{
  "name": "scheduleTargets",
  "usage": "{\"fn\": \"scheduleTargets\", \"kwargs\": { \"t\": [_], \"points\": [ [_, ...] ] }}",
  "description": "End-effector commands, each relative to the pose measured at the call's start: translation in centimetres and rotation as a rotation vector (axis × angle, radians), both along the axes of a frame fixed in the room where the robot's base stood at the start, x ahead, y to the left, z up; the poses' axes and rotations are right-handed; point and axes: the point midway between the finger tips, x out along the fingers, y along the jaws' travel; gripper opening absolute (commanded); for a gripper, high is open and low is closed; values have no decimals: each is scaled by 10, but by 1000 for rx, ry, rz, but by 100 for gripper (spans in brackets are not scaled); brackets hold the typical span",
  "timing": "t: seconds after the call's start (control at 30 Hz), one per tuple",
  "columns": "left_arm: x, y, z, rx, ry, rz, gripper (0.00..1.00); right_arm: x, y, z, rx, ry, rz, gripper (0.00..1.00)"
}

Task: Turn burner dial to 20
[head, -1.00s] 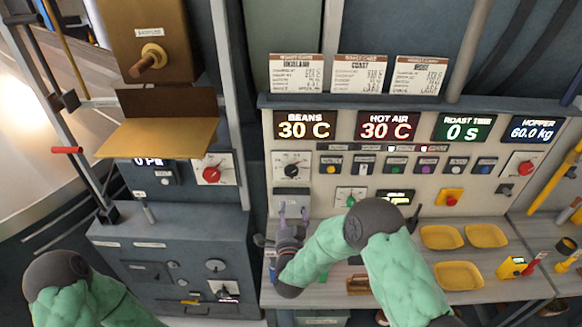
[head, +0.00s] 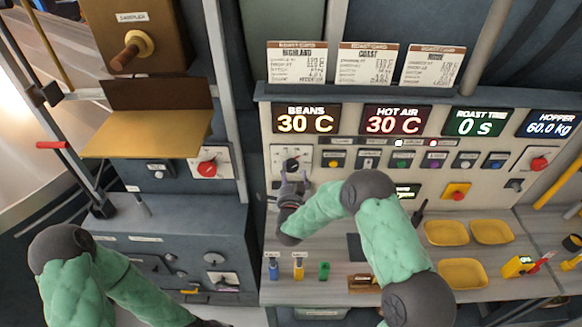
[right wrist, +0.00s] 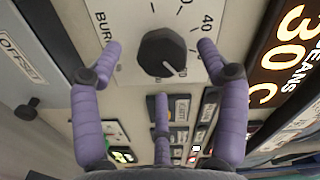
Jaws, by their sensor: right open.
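The burner dial is a black round knob on a white scale plate, on the panel below the BEANS display. In the head view the burner dial (head: 291,165) shows just above my right gripper (head: 291,188). In the right wrist view the knob (right wrist: 164,54) lies between the spread purple fingertips of my right gripper (right wrist: 158,50), with gaps on both sides. The gripper is open and holds nothing. The letters "BUR" and a 40 show on the plate; the knob's white mark points toward the plate's lower edge there. My left arm shows at lower left; its gripper is out of view.
Displays such as BEANS (head: 306,119) sit above a row of coloured buttons. Another dial (head: 209,168) with a red knob is to the left. The counter below holds small bottles (head: 299,269) and yellow trays (head: 446,232). A brown-gold chute (head: 148,135) juts out at left.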

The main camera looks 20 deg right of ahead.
Motion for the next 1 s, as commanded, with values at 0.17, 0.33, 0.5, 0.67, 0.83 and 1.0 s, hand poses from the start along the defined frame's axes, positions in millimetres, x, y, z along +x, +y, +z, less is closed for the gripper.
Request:
{"fn": "scheduleTargets", "kwargs": {
  "t": [0.17, 0.33, 0.5, 0.67, 0.83, 1.0],
  "points": [
    [0, 0, 5, 0, 0, 0, 40, 21, -6, 0, 0, 2, -1, 75],
    [0, 0, 6, 0, 0, 0, 40, 30, -9, 0, -1, 0, 0, 75],
    [0, 0, 6, 0, 0, 0, 40, 31, -9, 0, -1, 2, 0, 75],
    [0, 0, 6, 0, 0, 0, 40, 31, -9, 0, 0, 0, 0, 61],
    [0, 0, 6, 0, 0, 0, 40, 31, -9, 0, 0, 0, 1, 20],
    [0, 0, 5, 0, 0, 0, 40, 31, -9, 0, -3, 1, 1, 19]
  ]
}}
